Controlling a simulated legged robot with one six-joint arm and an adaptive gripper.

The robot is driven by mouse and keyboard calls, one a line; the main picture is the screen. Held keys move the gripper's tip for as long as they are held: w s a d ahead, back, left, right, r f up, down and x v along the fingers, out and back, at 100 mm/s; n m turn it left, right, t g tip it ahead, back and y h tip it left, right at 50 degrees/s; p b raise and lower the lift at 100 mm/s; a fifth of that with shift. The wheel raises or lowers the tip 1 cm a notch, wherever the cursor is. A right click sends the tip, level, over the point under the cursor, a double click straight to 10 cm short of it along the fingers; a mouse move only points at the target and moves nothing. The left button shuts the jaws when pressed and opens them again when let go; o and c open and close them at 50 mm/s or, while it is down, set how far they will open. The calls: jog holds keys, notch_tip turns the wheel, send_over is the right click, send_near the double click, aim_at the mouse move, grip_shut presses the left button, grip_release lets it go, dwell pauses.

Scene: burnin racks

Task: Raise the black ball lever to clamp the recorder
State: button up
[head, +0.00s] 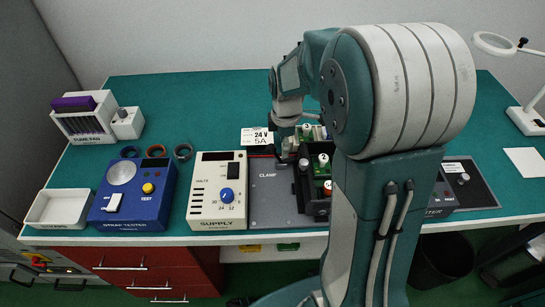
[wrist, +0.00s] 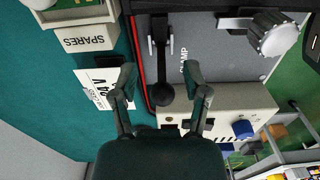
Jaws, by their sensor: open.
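The black ball lever (wrist: 161,92) shows in the wrist view, its arm running up between two pale posts on the grey clamp plate (wrist: 215,60). My gripper (wrist: 158,74) is open, with one finger on each side of the lever in the picture. I see no clear contact with the ball. In the head view my gripper (head: 285,152) is over the back of the clamp plate (head: 268,205) and hides the lever. I cannot tell which part is the recorder.
The cream supply box (head: 218,212) stands left of the plate, with the blue strap tester (head: 122,212) and a white tray (head: 57,208) farther left. A 24 V 5A card (head: 257,136) lies behind. A box marked SPARES (wrist: 88,40) is near my gripper in the wrist view.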

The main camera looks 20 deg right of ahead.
aim_at(283, 162)
notch_tip(283, 162, up, 9)
dwell(1.2)
dwell(0.3)
jog(key=s+a+r+m+t, duration=0.2)
jog(key=s+a+m, duration=0.1)
jog(key=s+m, duration=0.4)
jog(key=s+a+r+m+t, duration=0.3)
jog(key=s+m, duration=0.4)
jog(key=s, duration=0.4)
jog(key=shift+s+a+r+t, duration=0.15)
jog(key=shift+s+a+t, duration=0.15)
jog(key=shift+s, duration=0.1)
